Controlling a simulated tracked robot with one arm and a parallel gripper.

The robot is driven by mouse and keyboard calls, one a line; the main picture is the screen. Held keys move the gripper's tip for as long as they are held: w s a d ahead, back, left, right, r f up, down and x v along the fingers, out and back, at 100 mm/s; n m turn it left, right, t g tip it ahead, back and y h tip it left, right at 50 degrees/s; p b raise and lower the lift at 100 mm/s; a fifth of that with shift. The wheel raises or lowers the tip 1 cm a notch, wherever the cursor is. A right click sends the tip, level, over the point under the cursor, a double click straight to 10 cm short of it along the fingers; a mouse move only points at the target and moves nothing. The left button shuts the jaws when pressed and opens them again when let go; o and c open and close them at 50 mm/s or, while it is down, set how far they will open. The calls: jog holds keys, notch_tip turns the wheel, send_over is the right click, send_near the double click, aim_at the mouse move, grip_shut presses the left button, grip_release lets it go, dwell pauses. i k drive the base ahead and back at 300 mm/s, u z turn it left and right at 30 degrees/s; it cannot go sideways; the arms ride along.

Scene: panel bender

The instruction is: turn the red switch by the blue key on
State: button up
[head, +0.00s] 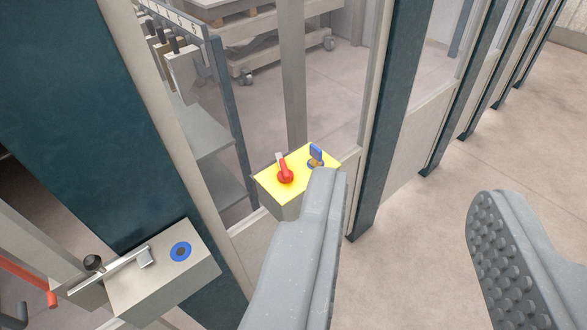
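The red switch (285,174) is a small rotary handle on the top of a yellow-faced box (272,186) near the picture's middle. The blue key (316,153) stands upright in a lock to its right on the same yellow face. My gripper (415,210) is open, with wide space between its two grey fingers and nothing in it. The left finger's tip is just in front of the box's lower right edge and hides part of it. I cannot tell whether it touches the box. The right finger is well off to the right.
A grey box (165,265) with a blue ring button and a latch bar stands at lower left. Dark green posts (385,120) and clear panels form a fence behind the yellow box. A wheeled cart (270,45) is beyond it. Bare floor (420,260) lies to the right.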

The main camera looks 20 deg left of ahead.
aim_at(285, 175)
jog(key=i, duration=1)
